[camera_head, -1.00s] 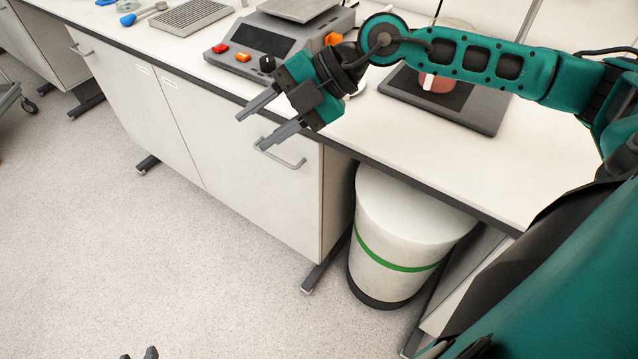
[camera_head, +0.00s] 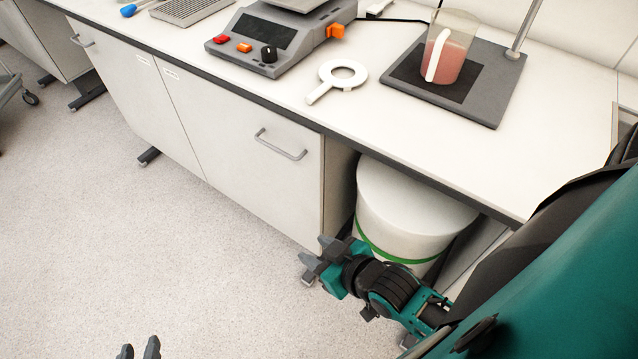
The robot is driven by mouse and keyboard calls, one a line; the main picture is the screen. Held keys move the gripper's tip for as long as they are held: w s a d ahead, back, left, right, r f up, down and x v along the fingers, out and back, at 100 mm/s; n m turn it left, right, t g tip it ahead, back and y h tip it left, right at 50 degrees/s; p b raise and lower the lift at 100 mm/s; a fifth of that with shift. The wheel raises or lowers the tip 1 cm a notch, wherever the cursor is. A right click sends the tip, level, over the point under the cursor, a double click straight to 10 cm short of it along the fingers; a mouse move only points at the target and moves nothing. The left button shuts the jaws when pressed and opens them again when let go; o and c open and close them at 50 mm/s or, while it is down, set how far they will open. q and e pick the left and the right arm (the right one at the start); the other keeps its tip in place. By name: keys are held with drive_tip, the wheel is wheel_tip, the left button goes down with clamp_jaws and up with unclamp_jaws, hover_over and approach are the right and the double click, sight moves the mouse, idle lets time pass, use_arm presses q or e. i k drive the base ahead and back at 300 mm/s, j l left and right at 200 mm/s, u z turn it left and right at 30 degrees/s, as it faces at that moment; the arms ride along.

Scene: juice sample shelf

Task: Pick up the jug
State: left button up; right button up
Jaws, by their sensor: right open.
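The jug (camera_head: 455,59) is a clear vessel with pink liquid and a white handle. It stands upright on the dark pad of a grey stand base (camera_head: 494,104) on the bench at the upper right. My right gripper (camera_head: 314,258) is open and empty. It is low in front of the cabinet and the white bin, below the bench top and well away from the jug. Only the fingertips of my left gripper (camera_head: 138,351) show at the bottom edge, apart with nothing between them. The rest of it is out of frame.
A white ring with a handle (camera_head: 341,76) lies on the bench left of the jug. A grey device (camera_head: 268,38) with coloured buttons stands further left. The white bin (camera_head: 408,211) sits under the bench. The bench front is clear.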

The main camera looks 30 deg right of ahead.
sight(452, 32)
drive_tip(key=z, duration=1.7)
drive_tip(key=k, duration=0.25)
